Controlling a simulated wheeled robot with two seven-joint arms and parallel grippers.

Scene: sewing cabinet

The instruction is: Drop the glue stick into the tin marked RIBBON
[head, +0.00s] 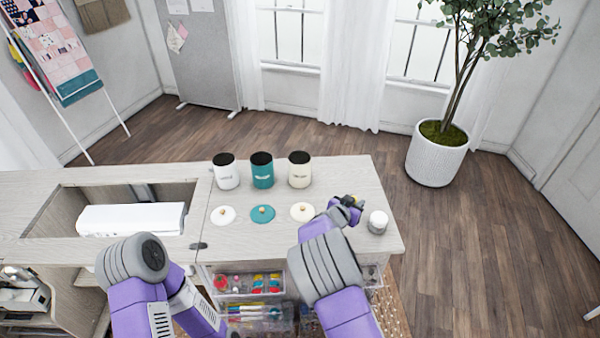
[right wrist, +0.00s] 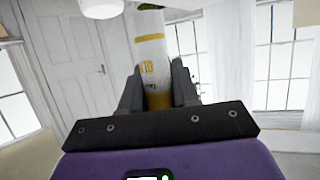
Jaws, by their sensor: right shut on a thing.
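Three open tins stand in a row on the cabinet top in the head view: a white one (head: 226,175), a teal one (head: 262,175) and a cream one (head: 299,174). Their labels are too small to read, so I cannot tell which says RIBBON. My right gripper (head: 348,205) is over the cabinet's right part, in front of the cream tin and to its right. It is shut on the glue stick, a white and yellow cylinder (right wrist: 150,55) between the fingers in the right wrist view. My left gripper is out of view; only its arm shows.
Three knobbed lids, white (head: 223,215), teal (head: 262,214) and cream (head: 302,212), lie in front of the tins. A small white jar (head: 378,222) stands right of my right gripper. A white sewing machine (head: 130,219) lies in the recess at left.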

